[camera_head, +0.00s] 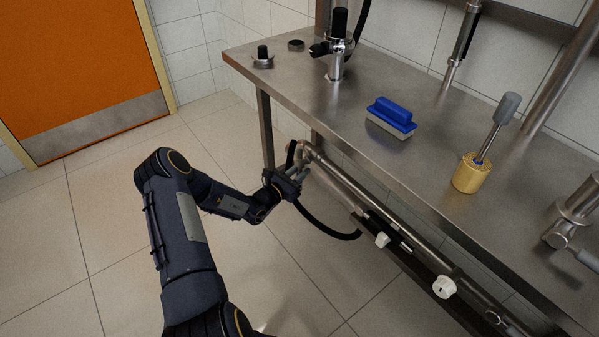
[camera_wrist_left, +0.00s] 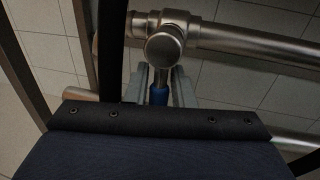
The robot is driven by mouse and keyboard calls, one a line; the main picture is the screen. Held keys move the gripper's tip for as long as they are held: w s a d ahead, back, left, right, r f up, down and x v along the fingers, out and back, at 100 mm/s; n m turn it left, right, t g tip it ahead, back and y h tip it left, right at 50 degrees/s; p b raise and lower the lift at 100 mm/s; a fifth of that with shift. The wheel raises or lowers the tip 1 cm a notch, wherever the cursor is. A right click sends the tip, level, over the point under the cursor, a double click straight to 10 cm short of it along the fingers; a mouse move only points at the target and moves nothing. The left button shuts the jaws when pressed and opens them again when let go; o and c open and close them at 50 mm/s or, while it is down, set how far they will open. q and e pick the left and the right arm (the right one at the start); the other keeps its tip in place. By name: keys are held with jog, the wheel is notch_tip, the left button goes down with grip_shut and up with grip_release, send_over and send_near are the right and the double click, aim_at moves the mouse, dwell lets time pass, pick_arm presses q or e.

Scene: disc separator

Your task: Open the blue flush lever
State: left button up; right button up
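The blue flush lever (camera_wrist_left: 158,95) shows in the left wrist view as a short blue handle below a round metal valve cap (camera_wrist_left: 163,47). My left gripper (camera_wrist_left: 159,88) has one grey finger on each side of the lever, with narrow gaps between them, so it looks open around the handle. In the head view my left gripper (camera_head: 303,174) is at the left end of the metal pipe under the bench's front edge. The lever cannot be made out there. My right gripper is not in view.
The steel bench (camera_head: 350,115) stands above and right of the gripper. On it are a blue brush (camera_head: 391,115), a yellow-based tool (camera_head: 472,174) and a tap (camera_head: 338,50). The metal pipe (camera_head: 365,197) and a black hose (camera_head: 325,230) are close to the gripper. Open floor lies left.

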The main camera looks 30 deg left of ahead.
pick_arm(q)
grip_shut()
jog(key=shift+s+d+r+n+g+h+p, duration=0.25)
jog(key=shift+d+r+n+g+h+p, duration=0.3)
jog(key=shift+n+p, duration=1.5)
jog(key=shift+s+d+r+n+g+h+p, duration=0.25)
jog(key=shift+d+r+n+g+p, duration=0.35)
jog(key=shift+n, duration=2.6)
jog(key=shift+s+d+r+n+g+h+p, duration=0.2)
jog(key=shift+d+r+n+g+h+p, duration=0.25)
jog(key=shift+n+p, duration=1.65)
jog(key=shift+r+n+b, duration=0.15)
jog(key=shift+n+b, duration=0.4)
jog(key=shift+b, duration=0.05)
jog(key=shift+o, duration=2)
grip_release()
